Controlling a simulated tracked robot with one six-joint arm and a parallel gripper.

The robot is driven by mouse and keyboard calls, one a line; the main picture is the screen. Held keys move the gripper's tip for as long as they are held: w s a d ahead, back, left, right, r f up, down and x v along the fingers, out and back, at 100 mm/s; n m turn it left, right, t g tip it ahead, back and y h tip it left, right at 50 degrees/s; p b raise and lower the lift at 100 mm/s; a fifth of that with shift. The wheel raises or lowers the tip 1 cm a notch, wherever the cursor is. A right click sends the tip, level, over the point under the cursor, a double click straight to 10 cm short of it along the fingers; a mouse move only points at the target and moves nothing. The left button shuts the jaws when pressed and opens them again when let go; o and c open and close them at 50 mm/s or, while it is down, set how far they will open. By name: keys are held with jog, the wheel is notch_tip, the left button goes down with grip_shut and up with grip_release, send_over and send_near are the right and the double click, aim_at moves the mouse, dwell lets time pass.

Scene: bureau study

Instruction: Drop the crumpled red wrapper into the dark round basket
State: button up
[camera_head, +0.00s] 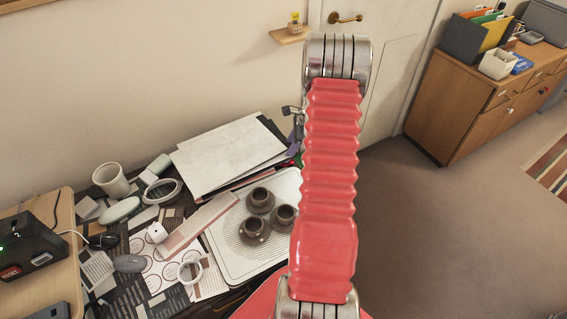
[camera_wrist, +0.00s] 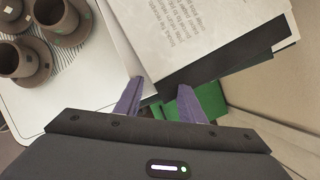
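I see no crumpled red wrapper and no dark round basket in either view; my red arm covers the middle of the head view and may hide part of the scene. My gripper (camera_wrist: 157,103) shows in the wrist view as two purple fingers set apart, with nothing held visible between them. The fingertips are over or close to the edge of a stack of papers (camera_wrist: 195,35) and a dark folder; I cannot tell whether they touch. A green surface (camera_wrist: 207,98) shows beside the right finger. In the head view, my gripper is mostly hidden behind the arm.
A wooden cabinet (camera_head: 450,105) stands at the back right. The carpet (camera_head: 430,235) at right is clear.

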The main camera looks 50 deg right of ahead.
jog(key=shift+x, duration=2.3)
jog(key=shift+s, duration=0.1)
jog(key=c, duration=0.7)
jog(key=shift+c, duration=0.6)
jog(key=shift+r, duration=0.1)
notch_tip(320, 180, up, 10)
